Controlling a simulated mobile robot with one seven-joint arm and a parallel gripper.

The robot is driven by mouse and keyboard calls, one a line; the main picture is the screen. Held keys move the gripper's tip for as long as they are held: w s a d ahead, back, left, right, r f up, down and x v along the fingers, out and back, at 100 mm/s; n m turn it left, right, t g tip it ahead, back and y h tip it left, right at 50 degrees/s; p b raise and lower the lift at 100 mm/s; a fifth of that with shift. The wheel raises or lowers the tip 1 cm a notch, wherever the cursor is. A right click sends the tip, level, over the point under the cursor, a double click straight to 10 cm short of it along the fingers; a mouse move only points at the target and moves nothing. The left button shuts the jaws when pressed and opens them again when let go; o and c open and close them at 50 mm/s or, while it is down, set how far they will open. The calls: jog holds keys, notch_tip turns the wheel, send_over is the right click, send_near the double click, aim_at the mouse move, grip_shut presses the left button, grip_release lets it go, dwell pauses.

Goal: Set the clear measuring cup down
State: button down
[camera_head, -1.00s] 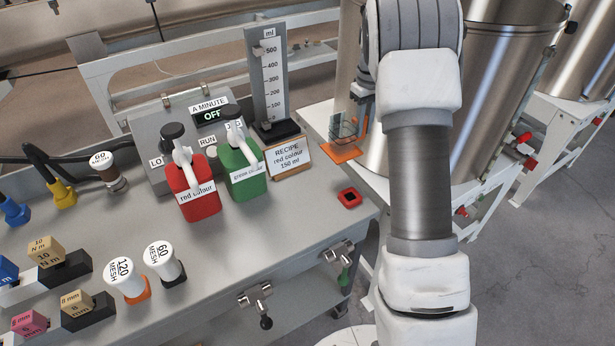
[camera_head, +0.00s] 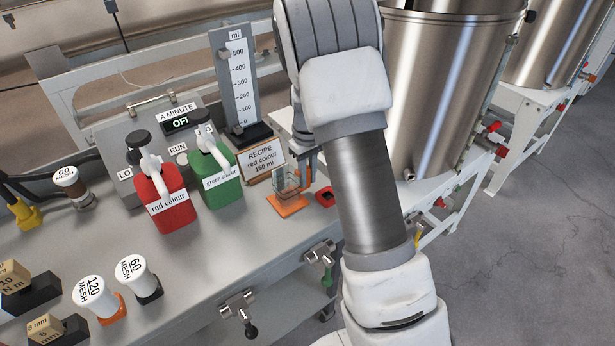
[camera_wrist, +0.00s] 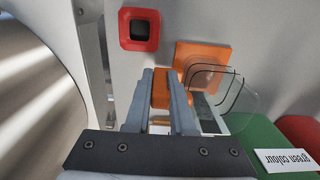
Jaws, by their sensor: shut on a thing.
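The clear measuring cup (camera_head: 287,179) has see-through walls with dark lines and an orange square base (camera_head: 288,205). In the head view it is upright over the bench's right end, in front of the recipe card. I cannot tell whether its base touches the bench. My gripper (camera_head: 306,166) is at its right side, partly hidden by my arm. In the wrist view, my gripper (camera_wrist: 167,80) is shut on an orange part (camera_wrist: 161,92) of the cup, and the clear walls (camera_wrist: 232,98) show to the right of the fingers.
A red square holder (camera_head: 325,197) is just right of the cup. The recipe card (camera_head: 262,160), green can (camera_head: 222,185) and red can (camera_head: 168,206) stand to its left. A scale (camera_head: 240,80) is behind. The bench (camera_head: 235,255) is clear in front; steel tanks (camera_head: 445,80) stand right.

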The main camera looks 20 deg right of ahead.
jog(key=c, duration=0.8)
grip_release()
jog(key=shift+o, duration=0.2)
